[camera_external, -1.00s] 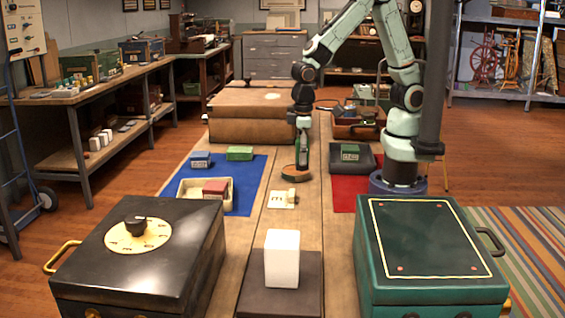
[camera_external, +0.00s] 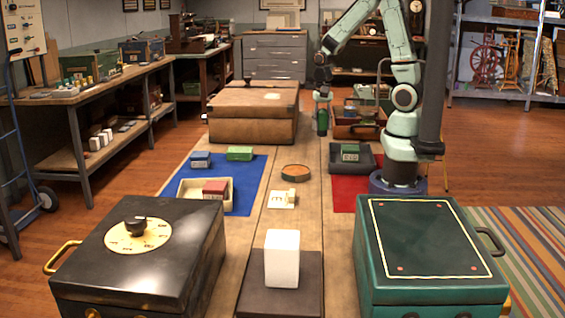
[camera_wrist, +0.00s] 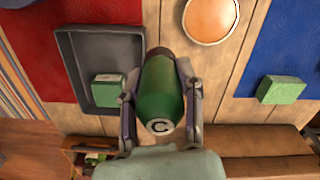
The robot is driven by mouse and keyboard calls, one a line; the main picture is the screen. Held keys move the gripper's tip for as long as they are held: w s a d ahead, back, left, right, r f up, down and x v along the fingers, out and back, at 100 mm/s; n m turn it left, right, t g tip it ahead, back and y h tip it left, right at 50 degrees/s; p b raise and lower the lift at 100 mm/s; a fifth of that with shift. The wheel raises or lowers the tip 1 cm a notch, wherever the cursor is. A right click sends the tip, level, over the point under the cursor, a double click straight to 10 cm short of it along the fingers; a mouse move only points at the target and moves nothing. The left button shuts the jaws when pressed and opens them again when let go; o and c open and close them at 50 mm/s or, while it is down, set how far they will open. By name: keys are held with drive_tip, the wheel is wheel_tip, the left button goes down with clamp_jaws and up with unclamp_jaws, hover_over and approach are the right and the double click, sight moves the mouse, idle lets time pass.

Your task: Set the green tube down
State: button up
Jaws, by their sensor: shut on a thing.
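The green tube (camera_wrist: 161,92) is held in my gripper (camera_wrist: 160,88), with the letter C on the end facing the wrist camera. In the external view the green tube (camera_external: 322,120) hangs upright below my gripper (camera_external: 322,100), above the back part of the wooden table (camera_external: 262,235). My gripper is shut on it. A round wooden dish (camera_external: 296,172) lies on the table in front of the tube, apart from it. It also shows at the top of the wrist view (camera_wrist: 210,18).
A dark tray (camera_external: 368,168) with a green block (camera_external: 350,152) lies on the red mat (camera_external: 345,190). A blue mat (camera_external: 250,190) holds blocks and a cream tray (camera_external: 183,195). A brown case (camera_external: 250,125) stands behind. Bare planks lie between the mats.

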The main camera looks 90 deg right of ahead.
drive_tip(key=s+d+m, duration=0.1)
drive_tip(key=d+m, duration=0.1)
drive_tip(key=d, duration=0.2)
hover_over(293, 160)
drive_tip(key=s, duration=0.1)
drive_tip(key=f, duration=0.8)
drive_tip(key=shift+a+f, duration=0.2)
drive_tip(key=shift+w+d+f, duration=0.15)
drive_tip(key=shift+w+f, duration=0.05)
drive_tip(key=shift+f, duration=0.05)
drive_tip(key=shift+w+d+f, duration=0.1)
drive_tip(key=shift+w+f, duration=0.05)
drive_tip(key=shift+f, duration=0.85)
drive_tip(key=shift+w+d+f, duration=0.1)
drive_tip(key=shift+f, duration=0.85)
drive_tip(key=o, duration=0.8)
drive_tip(key=shift+f, duration=0.1)
drive_tip(key=shift+o, duration=0.2)
